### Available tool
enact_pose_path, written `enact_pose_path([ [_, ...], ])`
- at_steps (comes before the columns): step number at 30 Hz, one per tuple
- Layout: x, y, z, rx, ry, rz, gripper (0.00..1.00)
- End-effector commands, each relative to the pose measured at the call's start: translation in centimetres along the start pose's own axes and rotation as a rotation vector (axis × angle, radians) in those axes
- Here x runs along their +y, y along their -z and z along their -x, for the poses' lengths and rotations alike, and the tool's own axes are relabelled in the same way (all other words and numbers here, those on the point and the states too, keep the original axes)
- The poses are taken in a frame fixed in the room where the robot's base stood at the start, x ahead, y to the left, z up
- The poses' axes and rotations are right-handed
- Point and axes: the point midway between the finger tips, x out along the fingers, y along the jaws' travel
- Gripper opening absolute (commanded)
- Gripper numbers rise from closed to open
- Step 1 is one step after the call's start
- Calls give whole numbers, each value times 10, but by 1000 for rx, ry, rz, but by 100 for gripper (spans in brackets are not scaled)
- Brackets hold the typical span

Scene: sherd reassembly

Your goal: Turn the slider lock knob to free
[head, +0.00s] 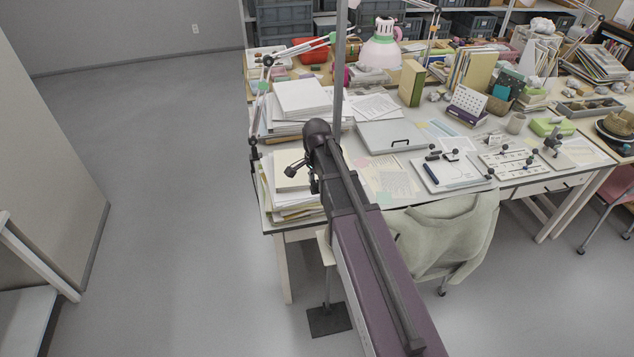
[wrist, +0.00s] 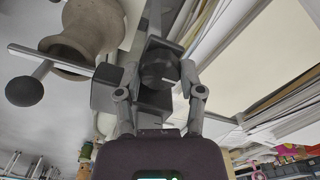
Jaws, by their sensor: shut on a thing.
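In the wrist view my gripper (wrist: 158,80) has one finger on each side of a dark, rounded knob (wrist: 158,62) and is shut on it. The knob sits in front of grey clamp-like metal parts on a dark upright post. A grey bar with a dark ball end (wrist: 25,90) sticks out to the left. In the head view the tall grey post (head: 339,75) rises behind my arm, from a dark base plate (head: 328,320) on the floor. My arm hides the knob and my fingertips there. I cannot tell the knob's turn angle.
A beige, flared vessel (wrist: 82,38) is close behind the bar in the wrist view. Paper stacks (head: 300,98) stand on the worktable (head: 270,218) beside the post. A chair with a pale green garment (head: 450,235) stands in front. The floor at left is clear.

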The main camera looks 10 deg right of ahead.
Motion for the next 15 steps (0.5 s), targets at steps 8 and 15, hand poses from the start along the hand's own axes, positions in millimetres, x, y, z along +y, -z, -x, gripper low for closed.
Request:
enact_pose_path([
  [8,1,-1,0,-1,-2,1,84],
  [15,0,0,0,-1,-1,0,84],
])
